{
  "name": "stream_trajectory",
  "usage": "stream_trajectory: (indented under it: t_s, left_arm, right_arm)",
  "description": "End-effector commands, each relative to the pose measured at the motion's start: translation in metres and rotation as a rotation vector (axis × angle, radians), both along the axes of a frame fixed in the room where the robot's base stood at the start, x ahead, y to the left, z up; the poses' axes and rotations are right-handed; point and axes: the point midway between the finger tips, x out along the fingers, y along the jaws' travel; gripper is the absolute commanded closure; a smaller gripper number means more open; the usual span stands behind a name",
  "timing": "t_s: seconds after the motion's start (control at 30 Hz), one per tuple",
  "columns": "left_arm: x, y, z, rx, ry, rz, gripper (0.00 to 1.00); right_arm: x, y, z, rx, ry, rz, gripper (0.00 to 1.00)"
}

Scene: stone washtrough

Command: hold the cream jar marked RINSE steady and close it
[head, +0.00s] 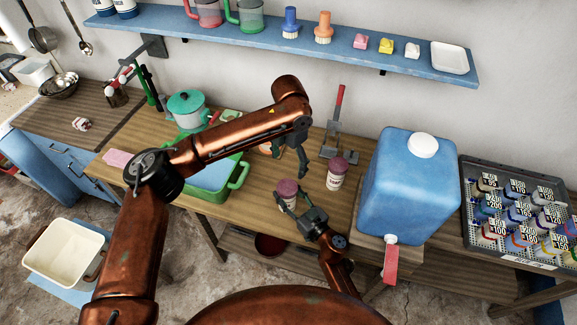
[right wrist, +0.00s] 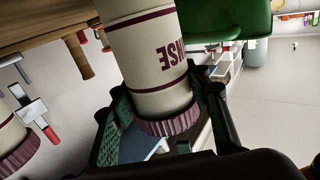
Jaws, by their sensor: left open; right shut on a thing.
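The cream jar marked RINSE (head: 286,202) stands near the table's front edge with a purple lid (head: 288,187) on top. In the right wrist view the jar (right wrist: 145,50) appears upside down, its lettering partly visible as "NSE", and the ribbed lid (right wrist: 170,122) sits on its mouth. I cannot tell how tight the lid is. My right gripper (head: 295,208) is shut around the jar's body from the front right. My left gripper (head: 303,168) is open and empty, fingers pointing down, above and slightly right of the lid.
A second cream jar with a purple lid (head: 337,173) stands close by on the right. A big blue water container (head: 408,185) stands right of it. A green basin (head: 238,178) lies left. A red-handled tool on a stand (head: 338,110) is behind.

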Motion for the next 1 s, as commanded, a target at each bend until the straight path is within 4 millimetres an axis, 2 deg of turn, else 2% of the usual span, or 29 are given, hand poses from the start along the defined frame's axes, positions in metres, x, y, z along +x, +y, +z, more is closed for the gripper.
stream_trajectory:
  t_s: [0.2,0.23,0.5,0.8,1.0]
  left_arm:
    - [0.0,0.0,0.0,0.0,0.0,0.001,0.26]
    - [0.0,0.0,0.0,0.0,0.0,0.001,0.26]
    - [0.0,0.0,0.0,0.0,0.0,0.001,0.26]
    - [0.0,0.0,0.0,0.0,0.0,0.001,0.26]
    - [0.0,0.0,0.0,0.0,0.0,0.0,0.26]
  right_arm:
    - [0.0,0.0,0.001,0.001,-0.001,0.0,1.0]
    - [0.0,0.0,0.001,0.001,-0.001,0.0,0.54]
    - [0.0,0.0,0.0,0.0,0.0,0.0,0.36]
    - [-0.002,-0.002,0.0,0.0,0.0,0.0,0.36]
    - [-0.023,-0.017,-0.001,-0.003,0.002,0.0,0.36]
